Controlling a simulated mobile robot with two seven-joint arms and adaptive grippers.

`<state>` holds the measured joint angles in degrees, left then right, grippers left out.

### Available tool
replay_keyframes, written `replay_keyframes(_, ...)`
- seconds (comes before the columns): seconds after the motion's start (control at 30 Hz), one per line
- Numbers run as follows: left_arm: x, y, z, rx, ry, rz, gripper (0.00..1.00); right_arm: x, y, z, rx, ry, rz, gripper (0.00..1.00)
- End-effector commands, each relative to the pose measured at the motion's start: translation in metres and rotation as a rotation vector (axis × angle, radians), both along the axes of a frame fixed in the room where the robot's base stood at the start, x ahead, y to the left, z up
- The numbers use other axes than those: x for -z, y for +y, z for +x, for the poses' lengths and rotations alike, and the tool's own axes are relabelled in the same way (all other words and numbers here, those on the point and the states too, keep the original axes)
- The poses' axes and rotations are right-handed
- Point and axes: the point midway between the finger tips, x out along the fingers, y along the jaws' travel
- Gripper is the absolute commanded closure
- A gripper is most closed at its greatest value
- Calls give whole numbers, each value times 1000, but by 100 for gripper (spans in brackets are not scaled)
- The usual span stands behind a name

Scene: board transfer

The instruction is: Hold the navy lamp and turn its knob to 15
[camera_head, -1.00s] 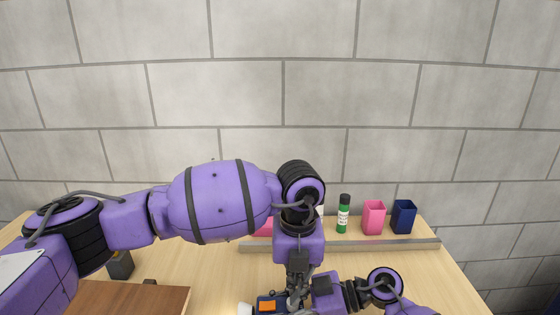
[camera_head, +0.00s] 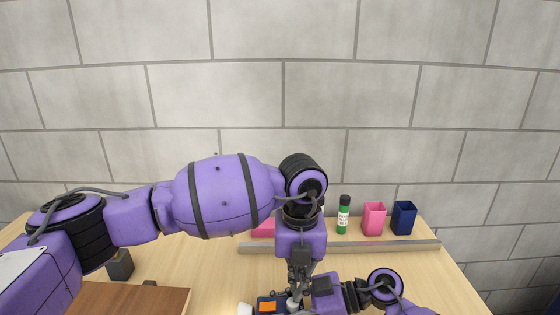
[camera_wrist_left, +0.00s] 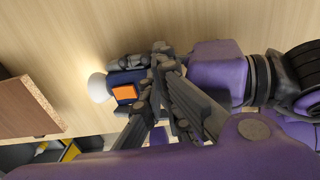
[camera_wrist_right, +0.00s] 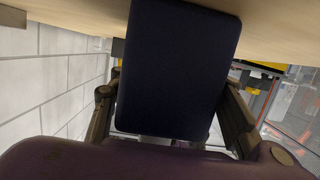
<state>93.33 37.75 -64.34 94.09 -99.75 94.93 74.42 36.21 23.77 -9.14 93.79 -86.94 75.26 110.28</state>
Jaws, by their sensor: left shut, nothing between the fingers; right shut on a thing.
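The navy lamp (camera_head: 282,299) is at the bottom edge of the head view, with an orange patch and a white rounded end. The left wrist view shows its navy body (camera_wrist_left: 115,77) and white end (camera_wrist_left: 98,88). My right gripper (camera_wrist_right: 170,105) is shut on the lamp, whose navy face (camera_wrist_right: 178,60) fills the middle of the right wrist view. My left gripper (camera_wrist_left: 160,75) is shut and empty, pointing down close over the lamp; I cannot tell whether it touches. The knob and its setting cannot be read.
A brown board (camera_head: 130,299) lies at the front left, with a dark block (camera_head: 120,265) behind it. A grey rail (camera_head: 370,245) crosses the back of the table. Behind it stand a green bottle (camera_head: 343,215), a pink cup (camera_head: 374,218) and a navy cup (camera_head: 404,217).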

Motion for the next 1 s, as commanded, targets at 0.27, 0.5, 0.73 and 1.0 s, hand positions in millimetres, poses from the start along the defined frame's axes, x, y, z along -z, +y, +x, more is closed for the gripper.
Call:
replay_keyframes(0.27,-36,-1,1,1,-5,-2,100,1,0,0,-1,1,-1,88)
replay_keyframes(0.5,-49,0,0,1,-2,-1,100,1,0,-1,-2,2,-1,88)
replay_keyframes(0.73,-51,4,0,0,-5,-1,100,1,0,-1,-2,2,-1,88)
replay_keyframes(1.0,-55,15,-3,1,-3,-2,100,1,0,-1,-1,3,-1,88)
